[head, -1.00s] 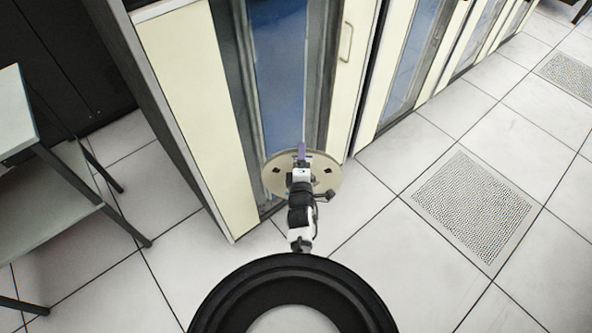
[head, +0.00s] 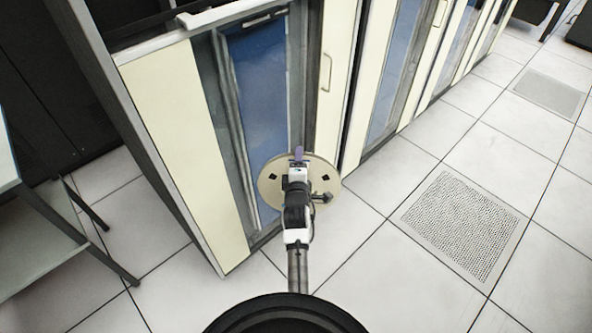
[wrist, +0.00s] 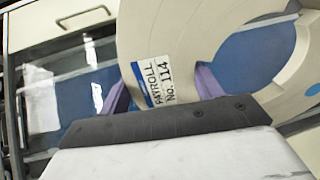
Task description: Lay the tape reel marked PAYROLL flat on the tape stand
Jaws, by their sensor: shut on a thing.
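The tape reel (head: 268,186) is a beige disc with dark cutouts, held out in front of a cabinet. In the wrist view the reel (wrist: 185,38) carries a white label (wrist: 160,82) reading PAYROLL No. 114. My gripper (head: 298,156) is shut on the reel. In the wrist view its purple fingers (wrist: 165,92) are at the reel near the label. A grey two-level stand (head: 40,235), perhaps the tape stand, is at the left edge, partly cut off. It is well apart from the reel.
A row of cream tape cabinets (head: 165,130) with blue glass doors runs from the centre to the upper right, close behind the reel. White floor tiles (head: 375,270) lie clear at the right, with perforated tiles (head: 462,226). A dark cabinet stands at upper left.

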